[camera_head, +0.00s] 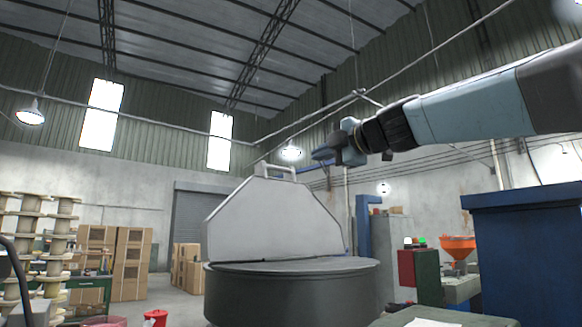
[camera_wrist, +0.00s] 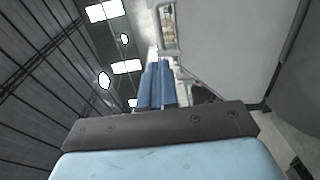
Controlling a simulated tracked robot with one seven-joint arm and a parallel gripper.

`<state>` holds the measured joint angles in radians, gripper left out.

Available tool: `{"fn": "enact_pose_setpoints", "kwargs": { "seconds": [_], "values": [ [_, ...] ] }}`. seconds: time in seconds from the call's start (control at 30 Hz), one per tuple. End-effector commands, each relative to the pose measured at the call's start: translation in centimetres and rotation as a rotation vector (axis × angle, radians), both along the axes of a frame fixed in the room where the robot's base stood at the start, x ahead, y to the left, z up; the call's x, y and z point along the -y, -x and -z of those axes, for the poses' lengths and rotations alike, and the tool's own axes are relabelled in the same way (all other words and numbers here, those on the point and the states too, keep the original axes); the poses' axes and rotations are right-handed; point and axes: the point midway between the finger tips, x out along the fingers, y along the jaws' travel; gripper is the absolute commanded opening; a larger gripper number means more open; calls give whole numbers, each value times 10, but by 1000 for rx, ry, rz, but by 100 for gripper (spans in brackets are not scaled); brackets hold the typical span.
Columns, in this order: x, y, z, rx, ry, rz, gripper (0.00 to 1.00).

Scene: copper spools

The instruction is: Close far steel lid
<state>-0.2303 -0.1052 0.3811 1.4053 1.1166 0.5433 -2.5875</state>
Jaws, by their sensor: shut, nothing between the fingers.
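The pale steel lid (camera_head: 268,220) stands raised, nearly upright, on the large round dark vat (camera_head: 290,295). Its bar handle (camera_head: 275,169) is on its top edge. My gripper (camera_head: 318,156) reaches in from the right, slightly above and to the right of the handle in the head view. In the wrist view its blue fingers (camera_wrist: 156,68) are together and empty. The lid (camera_wrist: 225,45) fills the upper right there, with its handle (camera_wrist: 168,27) just beyond the fingertips; I see no clear contact. A flat grey cover (camera_head: 300,265) lies across the vat's top in front of the raised lid.
A blue cabinet (camera_head: 530,250) stands at the right, below my arm. An orange hopper (camera_head: 458,246) and a green-and-red machine (camera_head: 420,272) are beside it. Spool stacks (camera_head: 55,235) and boxes (camera_head: 130,262) are at the left. The air above the vat's front is clear.

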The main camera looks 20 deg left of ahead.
Motion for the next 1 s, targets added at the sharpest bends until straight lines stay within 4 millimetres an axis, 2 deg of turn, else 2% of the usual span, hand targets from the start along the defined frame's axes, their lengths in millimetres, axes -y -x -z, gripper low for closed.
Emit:
{"fn": "enact_pose_setpoints", "kwargs": {
  "seconds": [0.7, 1.0],
  "values": [
    [-86, -44, 3, -2, 1, -4, 0],
    [-113, -58, 3, -1, 0, -2, 0]
  ]
}}
